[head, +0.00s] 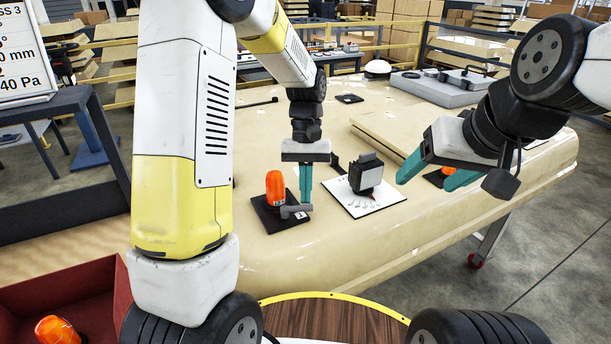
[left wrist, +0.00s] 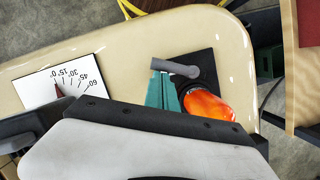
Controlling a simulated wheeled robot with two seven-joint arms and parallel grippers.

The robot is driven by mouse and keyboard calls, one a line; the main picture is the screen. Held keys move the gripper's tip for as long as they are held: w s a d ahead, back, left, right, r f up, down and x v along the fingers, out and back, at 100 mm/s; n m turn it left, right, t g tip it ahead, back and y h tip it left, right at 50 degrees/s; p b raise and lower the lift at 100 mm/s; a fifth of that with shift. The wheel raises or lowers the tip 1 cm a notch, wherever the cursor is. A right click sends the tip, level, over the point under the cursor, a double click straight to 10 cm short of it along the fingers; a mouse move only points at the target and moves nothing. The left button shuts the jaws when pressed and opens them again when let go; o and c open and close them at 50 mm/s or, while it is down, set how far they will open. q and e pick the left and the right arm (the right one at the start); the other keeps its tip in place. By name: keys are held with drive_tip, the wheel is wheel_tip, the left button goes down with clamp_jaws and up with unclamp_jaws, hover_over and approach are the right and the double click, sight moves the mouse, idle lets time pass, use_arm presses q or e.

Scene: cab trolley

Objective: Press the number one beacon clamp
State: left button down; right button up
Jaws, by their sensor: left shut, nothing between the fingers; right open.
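An orange beacon (head: 275,187) stands upright on a black base plate (head: 270,222) on the cream cab roof. A grey clamp lever (head: 296,210) lies at the plate's right side, beside a small white tag whose number I cannot read. My left gripper (head: 305,203) is shut and empty, pointing down with its teal fingertips right at the lever; I cannot tell whether they touch. In the left wrist view the lever (left wrist: 176,68), beacon (left wrist: 208,104) and shut fingers (left wrist: 160,92) lie close together. My right gripper (head: 424,178) is open and empty, above the roof at the right, partly hiding another orange beacon (head: 435,178).
A white angle card (head: 378,205) with a black device (head: 366,174) stands just right of the left gripper. A raised cream panel (head: 400,135) lies behind. A red bin (head: 95,312) at lower left holds an orange beacon (head: 57,330). The front roof is clear.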

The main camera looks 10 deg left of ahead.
sight(308, 207)
use_arm(q)
drive_tip(key=m, duration=0.1)
drive_tip(key=s+m+y, duration=0.1)
drive_tip(key=m, duration=0.1)
drive_tip(key=shift+s+d, duration=0.2)
drive_tip(key=shift+d, duration=0.15)
drive_tip(key=s+m, duration=0.1)
drive_tip(key=m+y, duration=0.1)
drive_tip(key=m, duration=0.1)
drive_tip(key=shift+s+d+m, duration=0.15)
drive_tip(key=shift+s+m, duration=0.15)
drive_tip(key=shift+s, duration=0.1)
drive_tip(key=m, duration=0.1)
drive_tip(key=s+m+t, duration=0.1)
drive_tip(key=m, duration=0.1)
drive_tip(key=shift+s+y, duration=0.3)
drive_tip(key=shift+y, duration=0.1)
drive_tip(key=shift+s+a+m+t, duration=0.2)
drive_tip(key=shift+s+m, duration=0.1)
drive_tip(key=shift+m, duration=0.45)
drive_tip(key=shift+s+a+m+t, duration=0.15)
drive_tip(key=shift+s+m, duration=0.15)
drive_tip(key=shift+m, duration=0.45)
